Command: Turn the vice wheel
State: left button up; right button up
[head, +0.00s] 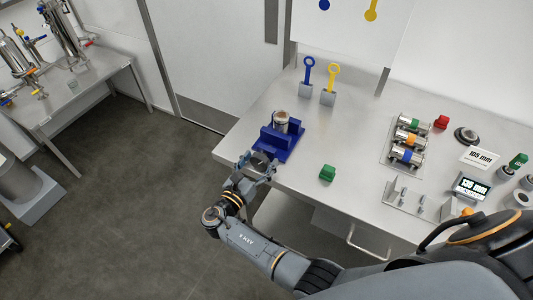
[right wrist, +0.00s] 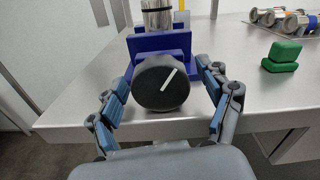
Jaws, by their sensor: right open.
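The blue vice (head: 283,150) stands at the left front corner of the metal table, with a metal cylinder (head: 281,117) upright between its jaws. The vice also shows in the right wrist view (right wrist: 178,42). Its wheel (right wrist: 160,92) is a dark round knob with a white slanted line on its face, leaning to the upper right. My right gripper (head: 259,164) is at the front of the vice, at the table edge. In the right wrist view the open fingers (right wrist: 162,80) stand on both sides of the wheel, with gaps visible. My left gripper is not in view.
A green block (head: 327,173) lies right of the vice. Blue (head: 308,72) and yellow (head: 332,78) ring-topped tools stand behind it. Banded metal cylinders (head: 408,138) lie on a rack at right. The floor left of the table is clear up to another bench (head: 75,92).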

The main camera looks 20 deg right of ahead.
jog(key=shift+s+a+r, duration=0.1)
jog(key=shift+a+r, duration=0.05)
jog(key=shift+c, duration=0.7)
jog(key=c, duration=1)
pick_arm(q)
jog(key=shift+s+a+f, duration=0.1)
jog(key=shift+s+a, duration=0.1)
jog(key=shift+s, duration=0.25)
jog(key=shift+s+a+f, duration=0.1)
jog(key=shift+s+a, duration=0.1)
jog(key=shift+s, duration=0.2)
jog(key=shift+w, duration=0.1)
